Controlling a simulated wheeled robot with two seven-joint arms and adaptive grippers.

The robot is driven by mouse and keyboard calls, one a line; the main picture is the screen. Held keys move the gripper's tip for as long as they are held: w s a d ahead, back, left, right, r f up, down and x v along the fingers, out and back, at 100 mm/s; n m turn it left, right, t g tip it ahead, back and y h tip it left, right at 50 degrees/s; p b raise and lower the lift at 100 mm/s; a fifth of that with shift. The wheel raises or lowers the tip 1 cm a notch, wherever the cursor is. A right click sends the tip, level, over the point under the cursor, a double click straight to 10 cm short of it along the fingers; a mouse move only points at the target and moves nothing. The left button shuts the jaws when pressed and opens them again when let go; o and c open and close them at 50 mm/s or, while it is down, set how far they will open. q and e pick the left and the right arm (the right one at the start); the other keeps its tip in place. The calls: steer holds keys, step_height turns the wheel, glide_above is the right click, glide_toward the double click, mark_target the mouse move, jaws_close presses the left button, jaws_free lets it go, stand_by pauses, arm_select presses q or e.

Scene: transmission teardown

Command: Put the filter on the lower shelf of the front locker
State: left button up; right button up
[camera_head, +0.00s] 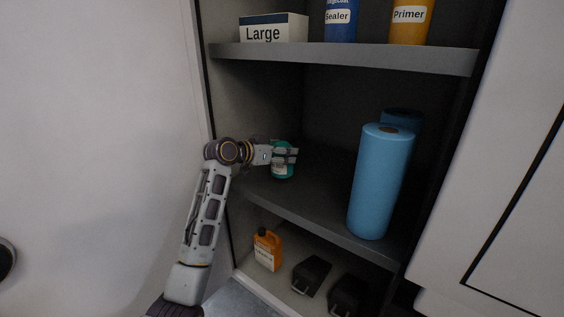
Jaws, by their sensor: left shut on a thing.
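The filter appears to be the teal-green, rounded thing (283,172) with a pale label, inside the locker just above or on the middle shelf (322,218). I cannot tell whether it touches the shelf. My left gripper (286,154) is shut on its upper part and hides some of it. The open locker has an upper shelf (350,58), the middle shelf and a bottom compartment floor (262,283). My right gripper is not in view.
Blue rolls (381,185) stand at the middle shelf's right. An orange jug (267,248) and dark cases (311,274) stand at the bottom. A "Large" box (272,28), a blue Sealer can (341,18) and an orange Primer can (408,20) stand on top. The shelf centre is free.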

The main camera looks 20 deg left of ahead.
arm_select(q)
steer(key=shift+f, duration=1.85)
steer(key=shift+f, duration=0.1)
steer(key=o, duration=1.3)
steer(key=shift+o, duration=0.2)
steer(key=shift+p, duration=0.3)
